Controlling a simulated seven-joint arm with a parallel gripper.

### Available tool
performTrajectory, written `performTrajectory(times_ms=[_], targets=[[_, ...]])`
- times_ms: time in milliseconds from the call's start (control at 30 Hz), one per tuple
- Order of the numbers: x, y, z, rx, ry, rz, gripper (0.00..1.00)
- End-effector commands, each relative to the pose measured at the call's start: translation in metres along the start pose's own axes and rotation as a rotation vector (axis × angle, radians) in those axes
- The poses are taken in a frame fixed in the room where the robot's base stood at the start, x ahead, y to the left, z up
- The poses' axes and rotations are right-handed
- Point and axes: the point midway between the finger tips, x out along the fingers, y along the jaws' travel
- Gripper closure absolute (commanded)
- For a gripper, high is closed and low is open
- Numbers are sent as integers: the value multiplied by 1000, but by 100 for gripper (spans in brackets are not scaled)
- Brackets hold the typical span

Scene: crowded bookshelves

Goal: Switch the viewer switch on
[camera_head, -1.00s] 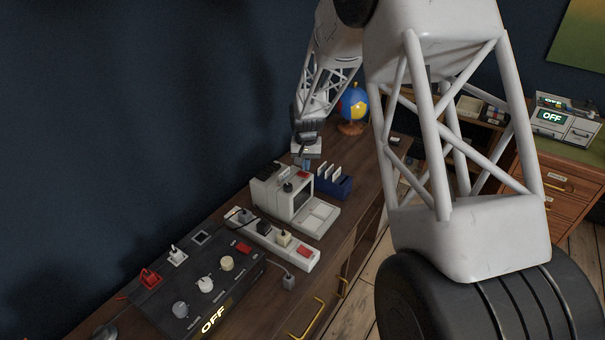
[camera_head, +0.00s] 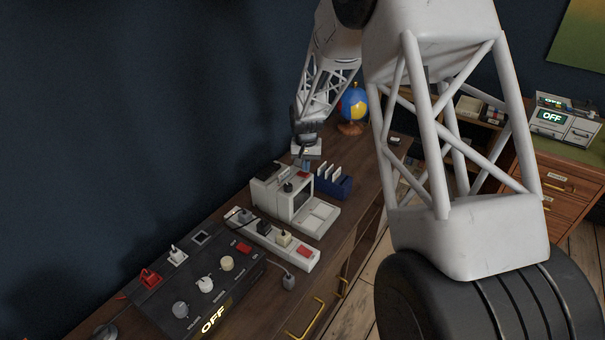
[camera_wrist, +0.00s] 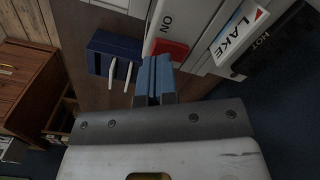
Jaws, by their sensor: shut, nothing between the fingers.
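The viewer (camera_head: 268,194) is a pale boxy device with a dark screen, standing on the wooden desk. In the wrist view, its red switch (camera_wrist: 172,47) shows on the pale top, beside the word "ON". My gripper (camera_wrist: 154,62) has its blue fingertips together, with nothing between them. The tips are right at the edge of the red switch and partly cover it; I cannot tell whether they touch. In the head view, my gripper (camera_head: 305,163) points down at the far end of the viewer's top.
A blue holder with white slides (camera_head: 333,183) stands close to the right of the viewer. A power strip (camera_head: 272,240) and a dark control panel reading "OFF" (camera_head: 200,285) lie nearer. A globe (camera_head: 354,105) stands behind. A "LAKE" slide (camera_wrist: 238,30) sits close to the fingers.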

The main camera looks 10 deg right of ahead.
Motion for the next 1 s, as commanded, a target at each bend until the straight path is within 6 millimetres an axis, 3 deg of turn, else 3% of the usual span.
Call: performTrajectory(times_ms=[1000], targets=[[11,0,0,0,0,0,100]])
